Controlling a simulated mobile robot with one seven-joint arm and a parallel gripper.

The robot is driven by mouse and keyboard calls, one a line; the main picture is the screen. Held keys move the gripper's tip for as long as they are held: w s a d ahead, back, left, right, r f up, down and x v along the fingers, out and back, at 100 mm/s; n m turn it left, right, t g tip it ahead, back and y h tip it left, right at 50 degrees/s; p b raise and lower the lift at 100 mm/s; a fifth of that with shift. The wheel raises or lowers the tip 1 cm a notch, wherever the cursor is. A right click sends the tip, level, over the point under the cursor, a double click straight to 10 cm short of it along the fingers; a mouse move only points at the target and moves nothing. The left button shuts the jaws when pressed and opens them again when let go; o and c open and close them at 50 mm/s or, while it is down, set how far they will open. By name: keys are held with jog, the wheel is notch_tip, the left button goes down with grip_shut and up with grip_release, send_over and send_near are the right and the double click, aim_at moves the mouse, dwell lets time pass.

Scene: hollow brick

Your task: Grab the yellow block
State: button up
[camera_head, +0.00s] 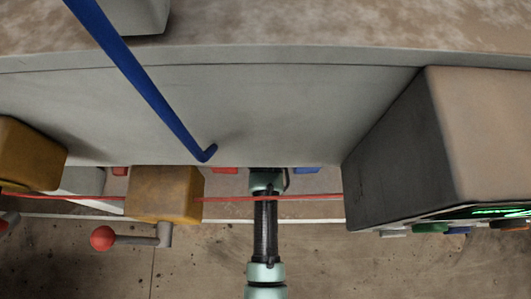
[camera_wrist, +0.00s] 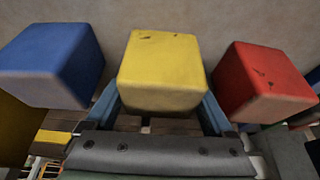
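The yellow block (camera_wrist: 162,72) fills the middle of the wrist view. My gripper (camera_wrist: 162,118) has its two blue fingers apart, one along each side of the block's lower part. The block sits between or just past the fingers, and whether they touch it I cannot tell. In the head view, my gripper (camera_head: 268,178) reaches in under the grey panel, and the yellow block is not visible there.
In the wrist view, a blue block (camera_wrist: 55,62) stands close on the left and a red block (camera_wrist: 262,82) close on the right. In the head view, a red cable (camera_head: 225,199) crosses near my arm, a blue rod (camera_head: 150,90) hangs above, and a large grey box (camera_head: 400,150) stands right.

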jog(key=c, duration=0.9)
